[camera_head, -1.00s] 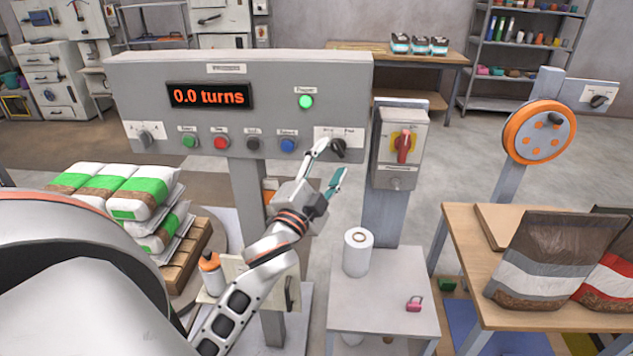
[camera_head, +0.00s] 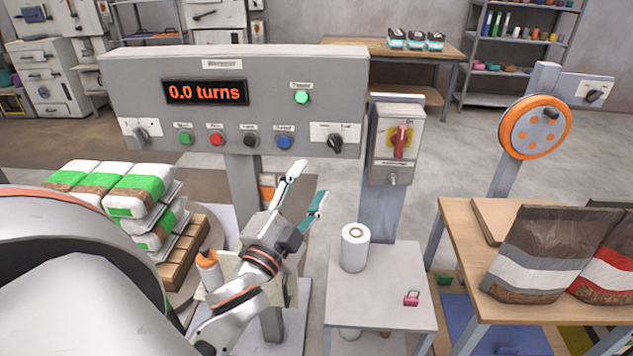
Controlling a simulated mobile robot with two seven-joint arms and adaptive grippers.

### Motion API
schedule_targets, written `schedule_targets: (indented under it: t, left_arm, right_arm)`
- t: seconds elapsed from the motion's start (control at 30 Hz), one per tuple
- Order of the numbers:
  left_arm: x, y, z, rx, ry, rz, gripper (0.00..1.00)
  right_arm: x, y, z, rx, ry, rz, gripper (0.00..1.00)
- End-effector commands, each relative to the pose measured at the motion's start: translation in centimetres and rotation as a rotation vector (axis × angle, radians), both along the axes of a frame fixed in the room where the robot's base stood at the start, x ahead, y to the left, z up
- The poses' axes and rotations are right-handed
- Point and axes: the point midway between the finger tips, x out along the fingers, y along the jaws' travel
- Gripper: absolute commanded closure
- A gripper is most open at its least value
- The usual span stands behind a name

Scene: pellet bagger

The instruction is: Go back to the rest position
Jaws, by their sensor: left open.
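My left gripper (camera_head: 307,188) is open and empty. Its two fingers point up and to the right, below the grey control panel (camera_head: 135,85) and apart from its knobs in the picture. The panel's display (camera_head: 206,92) reads "0.0 turns" and a green lamp (camera_head: 302,97) is lit. A black selector knob (camera_head: 335,144) sits at the panel's lower right, above the gripper. My right gripper is not in view.
A grey switch box (camera_head: 398,143) with a red handle stands right of the panel. A small table (camera_head: 385,300) holds a white roll (camera_head: 355,247) and a pink padlock (camera_head: 411,298). Stacked bags (camera_head: 135,190) stand at left. Large bags (camera_head: 550,255) stand on the right table (camera_head: 458,228).

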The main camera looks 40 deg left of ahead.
Motion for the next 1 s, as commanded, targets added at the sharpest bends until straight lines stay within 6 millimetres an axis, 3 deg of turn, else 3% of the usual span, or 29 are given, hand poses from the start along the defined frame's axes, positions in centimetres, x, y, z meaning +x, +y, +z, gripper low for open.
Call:
schedule_targets:
  t: [0.27, 0.37, 0.47, 0.67, 0.8, 0.9, 1.0]
  left_arm:
    - [0.1, -0.1, -0.2, -0.004, 0.004, -0.004, 0.50]
    - [0.3, -0.7, -2.2, -0.043, 0.035, -0.029, 0.50]
    - [0.6, -2.3, -6.4, -0.132, 0.106, -0.082, 0.50]
    - [-1.0, -7.2, -19.1, -0.413, 0.326, -0.196, 0.50]
    - [-4.3, -10.5, -27.5, -0.611, 0.489, -0.231, 0.50]
    - [-7.2, -12.4, -32.4, -0.734, 0.592, -0.234, 0.50]
    - [-9.8, -13.8, -36.0, -0.827, 0.671, -0.226, 0.50]
  right_arm:
    - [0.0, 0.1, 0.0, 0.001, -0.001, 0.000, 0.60]
    - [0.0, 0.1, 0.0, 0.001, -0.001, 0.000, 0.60]
    - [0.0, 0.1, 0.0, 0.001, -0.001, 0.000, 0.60]
    - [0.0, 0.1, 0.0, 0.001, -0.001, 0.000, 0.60]
    - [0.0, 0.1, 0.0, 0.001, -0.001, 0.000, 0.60]
    - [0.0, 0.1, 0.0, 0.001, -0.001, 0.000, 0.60]
    - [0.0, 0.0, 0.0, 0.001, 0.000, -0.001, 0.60]
